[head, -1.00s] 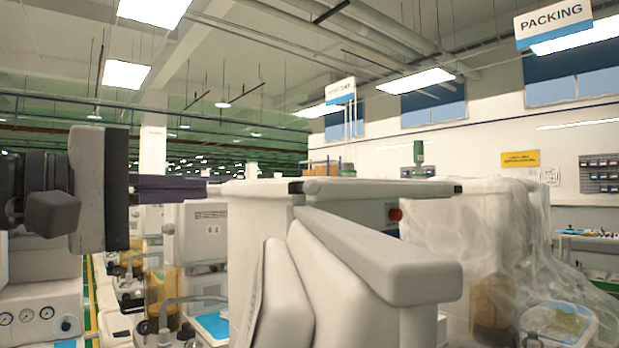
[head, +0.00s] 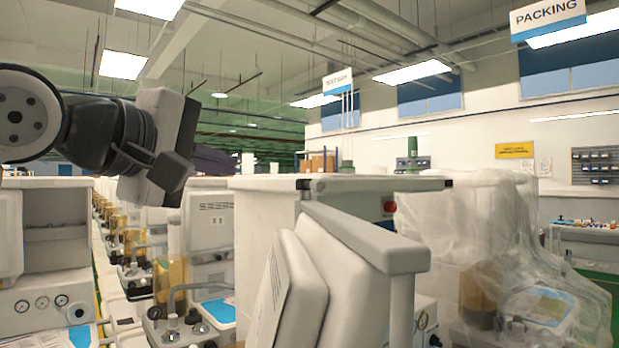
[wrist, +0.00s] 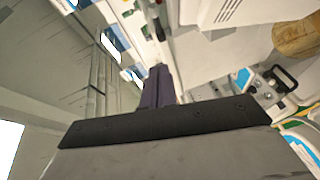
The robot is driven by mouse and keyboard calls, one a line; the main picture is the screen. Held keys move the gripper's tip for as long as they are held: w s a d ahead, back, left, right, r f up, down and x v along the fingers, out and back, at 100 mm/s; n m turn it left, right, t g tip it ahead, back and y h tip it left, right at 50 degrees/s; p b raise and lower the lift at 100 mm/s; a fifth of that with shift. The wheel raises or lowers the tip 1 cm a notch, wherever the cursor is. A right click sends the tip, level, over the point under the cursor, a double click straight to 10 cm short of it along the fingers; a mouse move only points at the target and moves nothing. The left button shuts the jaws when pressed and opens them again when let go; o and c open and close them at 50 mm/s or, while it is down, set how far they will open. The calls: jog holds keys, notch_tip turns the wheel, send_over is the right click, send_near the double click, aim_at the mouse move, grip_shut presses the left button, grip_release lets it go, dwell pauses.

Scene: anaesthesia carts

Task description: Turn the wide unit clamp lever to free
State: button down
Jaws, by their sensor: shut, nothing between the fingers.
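My gripper (head: 222,162) is at the left in the head view, its dark purple fingers together and empty. The fingers point right, near the upper left corner of a large white unit (head: 262,212) with a grey top rail. In the wrist view the closed fingers (wrist: 158,72) point away past the dark gripper body, with nothing between them. I cannot pick out the clamp lever in either view, nor tell which unit is the wide one. A round red part (head: 390,207) shows on the large unit's right side.
A plastic-wrapped unit (head: 470,230) stands at the right. Rows of carts with amber canisters (head: 170,278) stand at the left. A tilted panel (head: 290,295) and a thick grey bar (head: 365,237) jut toward me in front. Open air lies above the units.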

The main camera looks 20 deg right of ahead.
jog(key=p, duration=0.2)
send_near(307, 184)
jog(key=w, duration=0.3)
jog(key=d, duration=0.2)
jog(key=d+p, duration=0.1)
jog(key=shift+w+d+f, duration=0.1)
jog(key=shift+w+f, duration=0.15)
jog(key=shift+w, duration=0.05)
jog(key=shift+d+f, duration=0.15)
jog(key=shift+d, duration=0.35)
jog(key=shift+a, duration=0.1)
